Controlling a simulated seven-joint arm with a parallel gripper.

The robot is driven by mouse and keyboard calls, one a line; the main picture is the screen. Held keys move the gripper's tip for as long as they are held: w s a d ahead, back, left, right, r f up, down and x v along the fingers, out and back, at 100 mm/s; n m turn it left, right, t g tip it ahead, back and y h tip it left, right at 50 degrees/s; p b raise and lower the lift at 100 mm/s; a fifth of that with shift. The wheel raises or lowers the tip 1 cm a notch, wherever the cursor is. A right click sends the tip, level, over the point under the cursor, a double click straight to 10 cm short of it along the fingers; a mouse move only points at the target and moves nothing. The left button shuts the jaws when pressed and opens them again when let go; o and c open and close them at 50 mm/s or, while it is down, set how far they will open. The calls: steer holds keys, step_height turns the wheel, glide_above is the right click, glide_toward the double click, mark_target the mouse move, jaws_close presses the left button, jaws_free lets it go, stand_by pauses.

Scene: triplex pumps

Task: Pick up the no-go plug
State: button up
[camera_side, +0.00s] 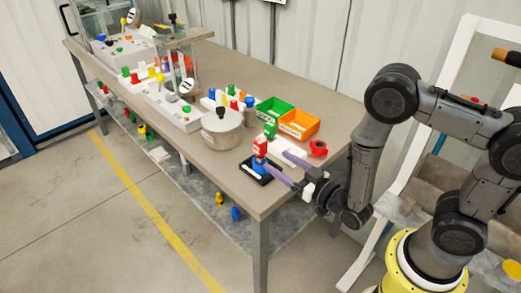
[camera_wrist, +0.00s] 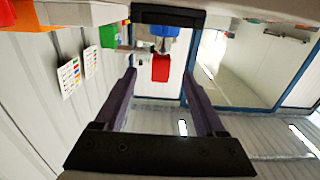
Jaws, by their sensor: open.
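A red block-like piece with a white label, which looks like the no-go plug (camera_side: 260,147), stands upright above a blue part on a black base (camera_side: 252,176) near the table's front corner. In the wrist view, turned upside down, the red piece (camera_wrist: 160,68) and the blue part (camera_wrist: 164,31) show ahead, between the lines of the fingers. My gripper (camera_side: 276,161) is low over the table with its purple fingers spread and pointing toward the base. In the wrist view my gripper (camera_wrist: 159,76) is open. Whether a finger touches anything is unclear.
A green piece (camera_side: 270,130) stands just behind the red one. Green (camera_side: 274,110) and orange (camera_side: 300,124) bins, a red ring-like part (camera_side: 318,148) and a grey round container (camera_side: 222,130) are close by. The table's front edge is near.

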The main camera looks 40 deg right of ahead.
mark_target(264, 153)
steer(key=shift+w+a+f, duration=0.1)
steer(key=shift+w, duration=3.85)
jaws_close()
